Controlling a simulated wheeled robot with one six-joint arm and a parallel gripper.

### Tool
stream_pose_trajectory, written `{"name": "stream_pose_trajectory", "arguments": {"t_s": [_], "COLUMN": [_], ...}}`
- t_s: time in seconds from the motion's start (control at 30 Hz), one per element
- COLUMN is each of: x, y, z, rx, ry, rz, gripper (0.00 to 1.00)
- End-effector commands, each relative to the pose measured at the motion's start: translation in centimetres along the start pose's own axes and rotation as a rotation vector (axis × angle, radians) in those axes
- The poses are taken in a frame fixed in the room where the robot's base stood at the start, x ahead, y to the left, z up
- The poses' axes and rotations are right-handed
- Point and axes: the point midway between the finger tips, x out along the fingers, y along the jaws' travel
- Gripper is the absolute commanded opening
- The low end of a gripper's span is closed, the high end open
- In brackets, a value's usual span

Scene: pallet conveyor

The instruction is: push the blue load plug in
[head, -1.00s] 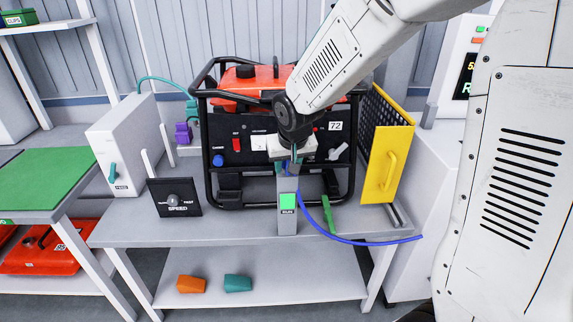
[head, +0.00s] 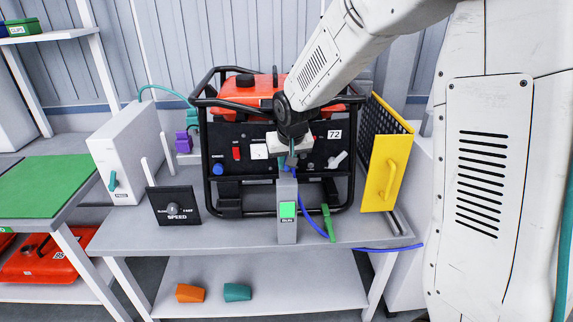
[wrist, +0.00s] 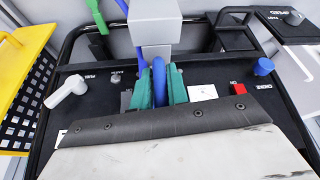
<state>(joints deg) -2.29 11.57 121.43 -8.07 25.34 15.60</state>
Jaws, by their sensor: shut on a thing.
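My gripper (head: 289,160) is in front of the black generator panel (head: 222,146), above a grey post with a green label (head: 287,228). In the wrist view its two teal fingers are shut on the blue load plug (wrist: 160,74), which shows as a narrow blue piece between them. A blue cable (head: 309,213) runs down from the gripper and off to the right across the bench. The plug's front end and any socket behind it are hidden by my gripper and the post, so I cannot tell whether it is inserted.
The generator has a black tube frame (head: 207,170) and an orange tank (head: 250,92). A yellow panel with a handle (head: 381,175) stands open at right. A speed dial box (head: 173,205) is at left.

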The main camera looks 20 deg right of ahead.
Motion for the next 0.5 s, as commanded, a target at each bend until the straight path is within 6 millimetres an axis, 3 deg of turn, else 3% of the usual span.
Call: {"name": "stream_pose_trajectory", "arguments": {"t_s": [0.1,0.13,0.17,0.5], "x": [-0.13,-0.14,-0.14,-0.09], "y": [-0.29,-0.29,-0.28,0.35], "z": [-0.53,-0.56,-0.56,-0.50], "rx": [-0.001,-0.001,-0.001,0.005], "ry": [0.015,0.016,0.016,0.013], "rz": [-0.006,-0.006,-0.005,0.000], "gripper": [0.00,0.24,0.32,0.34]}}
